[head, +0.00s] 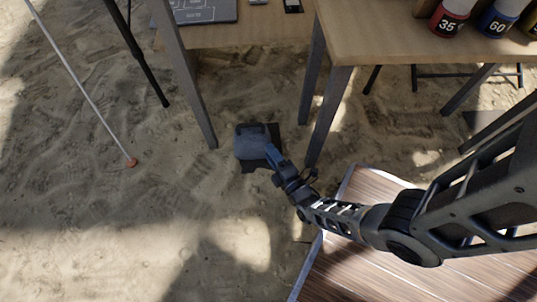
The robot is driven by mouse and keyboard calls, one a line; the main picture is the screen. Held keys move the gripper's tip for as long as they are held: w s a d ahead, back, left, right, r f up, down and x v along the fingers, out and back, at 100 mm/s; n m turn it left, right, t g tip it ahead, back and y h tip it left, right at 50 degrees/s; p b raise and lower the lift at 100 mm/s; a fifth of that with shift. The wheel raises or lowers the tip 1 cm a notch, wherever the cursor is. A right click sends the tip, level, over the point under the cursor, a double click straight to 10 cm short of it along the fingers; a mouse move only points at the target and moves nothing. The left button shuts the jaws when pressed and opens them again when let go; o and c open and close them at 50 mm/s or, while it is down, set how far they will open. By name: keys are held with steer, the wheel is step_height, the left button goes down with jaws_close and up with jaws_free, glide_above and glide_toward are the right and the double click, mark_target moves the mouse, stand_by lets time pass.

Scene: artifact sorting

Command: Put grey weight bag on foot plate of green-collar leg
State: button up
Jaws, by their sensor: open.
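The grey weight bag (251,142) rests on the sand near the middle of the head view, with a handle-like strap along its top. It overlaps a flat dark plate (274,131), which shows at its right and below; how much of it lies on the plate is hard to tell. My gripper (273,154) is open at the bag's lower right side, very close to it; I cannot tell whether they touch. No green collar is visible, so I cannot tell which leg bears one.
Two wooden tables, one at the top centre (240,36) and one at the top right (385,40) holding numbered containers (449,18), have grey legs near the bag. A thin pole with an orange tip (131,162) stands left. Open sand lies at lower left.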

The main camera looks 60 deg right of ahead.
steer(key=shift+s+a, duration=0.15)
steer(key=shift+s, duration=0.1)
steer(key=s+a+r+m+t+y, duration=0.2)
steer(key=s+a+r+y, duration=0.15)
steer(key=r, duration=0.85)
steer(key=s+a+r+m+t+y, duration=0.1)
steer(key=s+a+r+m+y, duration=0.2)
steer(key=r, duration=0.8)
steer(key=s+a+r+m+g+y, duration=0.1)
steer(key=s+a+r+m+g, duration=0.1)
steer(key=s+r, duration=0.4)
steer(key=s+a+r+m+g+y, duration=0.1)
steer(key=s+a+r+m+g, duration=0.1)
steer(key=s+a+r+m, duration=0.3)
step_height(320, 180, up, 4)
steer(key=shift+s+a+r, duration=0.1)
steer(key=shift+s+a, duration=0.45)
steer(key=shift+a, duration=0.4)
